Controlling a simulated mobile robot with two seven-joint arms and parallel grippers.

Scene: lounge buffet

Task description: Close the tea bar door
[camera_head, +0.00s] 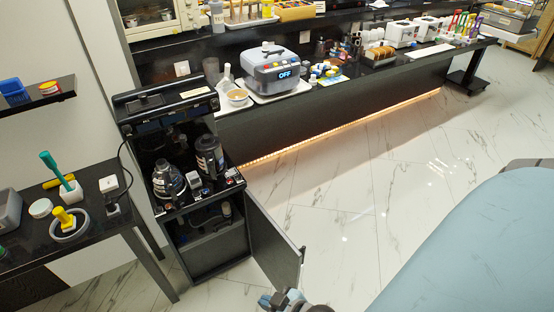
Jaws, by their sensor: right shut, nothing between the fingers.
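The black tea bar (146,155) stands left of centre, with a kettle (168,182) and a dark pot (209,154) on its shelf. Its lower cabinet is open, and I can see into the dark compartment (207,240). The tea bar door (273,244) is hinged at the cabinet's right side and swung wide out toward the lower right. My right gripper (285,299) is at the bottom edge, by the lower free end of the door. It is shut and empty; whether it touches the door I cannot tell. My left gripper is not in view.
A black side table (95,230) with small items stands to the left. A long buffet counter (340,80) with a grey cooker (272,72) runs behind. A light blue rounded surface (480,250) fills the lower right. Marble floor (345,200) is clear right of the door.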

